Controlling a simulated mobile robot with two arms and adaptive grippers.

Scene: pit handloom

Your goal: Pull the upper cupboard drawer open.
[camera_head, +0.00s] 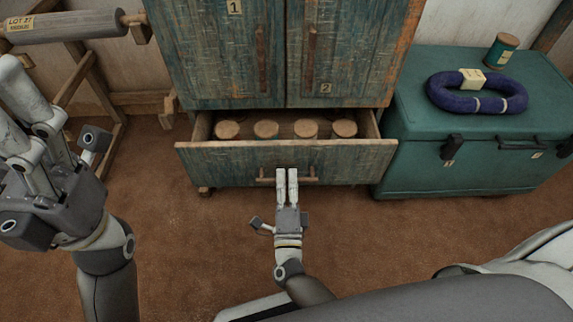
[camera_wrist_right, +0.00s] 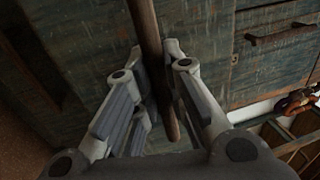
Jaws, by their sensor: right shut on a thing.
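The cupboard (camera_head: 270,60) stands at the back centre with worn blue-green paint. Its drawer (camera_head: 225,160), below the two doors, is pulled partly out; several round wooden-topped things (camera_head: 266,129) show inside it. I see no second drawer, so I cannot tell whether this is the upper one. My right gripper (camera_head: 288,175) is shut on the drawer's bar handle (camera_head: 309,179). In the right wrist view the handle (camera_wrist_right: 147,30) passes between the fingers (camera_wrist_right: 165,80). My left gripper (camera_head: 8,95) is at the left edge, fingers apart and empty, away from the cupboard.
A green trunk (camera_head: 420,120) stands right of the cupboard, with a blue yarn ring (camera_head: 437,97) and a spool (camera_head: 502,50) on it. A wooden frame with a roller (camera_head: 75,25) is at the left. The brown floor (camera_head: 185,250) before the drawer is clear beside my arm.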

